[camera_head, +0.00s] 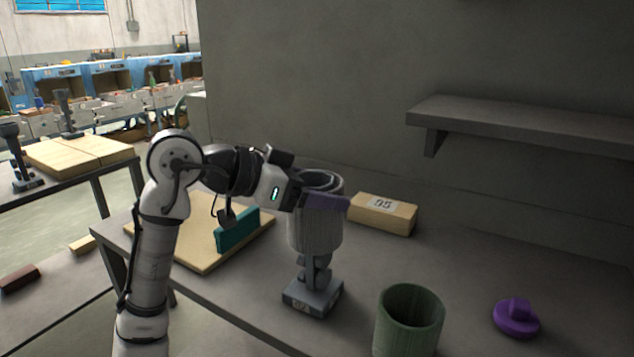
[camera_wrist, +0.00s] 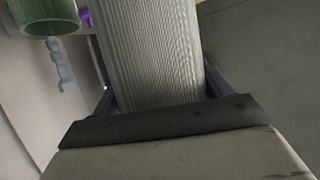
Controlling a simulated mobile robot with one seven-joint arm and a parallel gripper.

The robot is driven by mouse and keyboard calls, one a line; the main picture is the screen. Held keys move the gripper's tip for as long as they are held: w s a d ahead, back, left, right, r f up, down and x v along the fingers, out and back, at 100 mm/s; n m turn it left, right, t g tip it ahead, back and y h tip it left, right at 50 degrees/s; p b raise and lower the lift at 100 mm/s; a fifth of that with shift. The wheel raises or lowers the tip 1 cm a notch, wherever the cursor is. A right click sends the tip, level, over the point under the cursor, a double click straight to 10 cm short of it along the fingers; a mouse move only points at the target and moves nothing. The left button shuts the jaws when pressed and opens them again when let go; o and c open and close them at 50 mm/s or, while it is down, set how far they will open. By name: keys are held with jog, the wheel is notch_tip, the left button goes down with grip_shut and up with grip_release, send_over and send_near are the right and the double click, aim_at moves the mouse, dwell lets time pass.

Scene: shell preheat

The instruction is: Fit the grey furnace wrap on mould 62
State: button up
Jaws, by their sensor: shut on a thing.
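The grey furnace wrap (camera_head: 315,232) is a ribbed upright cylinder with an open top. My gripper (camera_head: 322,200) is shut on it near its upper rim, with purple fingers on either side. In the wrist view the wrap (camera_wrist: 152,50) fills the middle between the fingers (camera_wrist: 162,100). Below the wrap stands a blue-grey mould (camera_head: 313,290) on a square base with a small label that looks like 62. Its narrow lower part shows under the wrap's bottom edge. Whether its upper part is inside the wrap is hidden.
A green open cylinder (camera_head: 408,322) stands at the table's front, with a purple knobbed lid (camera_head: 516,318) to its right. A wooden block labelled 95 (camera_head: 382,213) lies behind the wrap. A teal block (camera_head: 237,230) stands on a wooden board (camera_head: 205,262) at left. A shelf (camera_head: 520,118) juts from the wall.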

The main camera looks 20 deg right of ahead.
aim_at(314, 241)
jog(key=shift+f+b, duration=2.95)
jog(key=shift+f, duration=1.95)
jog(key=shift+a, duration=0.15)
jog(key=o, duration=1)
jog(key=shift+a, duration=0.1)
jog(key=v, duration=1.3)
jog(key=shift+a, duration=0.3)
jog(key=shift+r, duration=0.1)
